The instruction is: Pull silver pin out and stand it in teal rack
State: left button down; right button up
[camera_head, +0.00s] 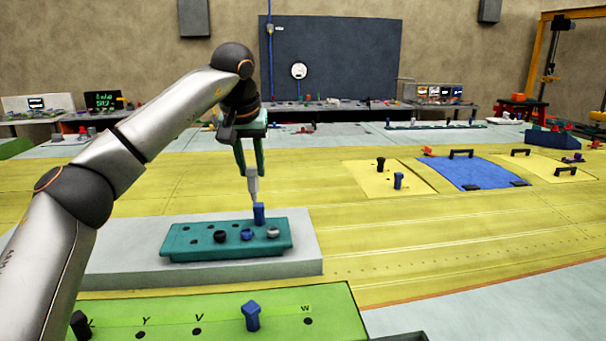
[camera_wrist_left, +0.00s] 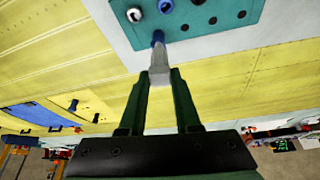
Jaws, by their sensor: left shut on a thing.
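My left gripper (camera_head: 252,172) is shut on a silver pin (camera_head: 253,186), which hangs upright with its thin end down over the far right part of the teal rack (camera_head: 180,247). The silver pin also shows between the fingers in the left wrist view (camera_wrist_left: 160,66). A blue pin (camera_head: 259,213) stands in the rack at or just under the silver pin's lower end; I cannot tell whether they touch. The rack's near row holds a black pin (camera_head: 219,237), a short blue pin (camera_head: 246,235) and a silver-topped pin (camera_head: 272,233). My right gripper is not in view.
The rack sits on a grey block (camera_head: 305,250). A green board (camera_head: 345,318) in front has lettered holes and a blue pin (camera_head: 252,317). Yellow and blue panels (camera_head: 470,173) with handles lie to the right. The yellow surface right of the block is clear.

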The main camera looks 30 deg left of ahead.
pick_arm(q)
jog(key=a+f, duration=0.5)
jog(key=f, duration=0.2)
jog(key=shift+s+a+m, duration=0.25)
jog(key=shift+a+m, duration=0.05)
jog(key=shift+a, duration=0.05)
dwell(0.8)
jog(key=shift+f+b, duration=0.4)
jog(key=shift+f, duration=1)
jog(key=c, duration=0.5)
grip_release()
jog(key=shift+c, duration=0.2)
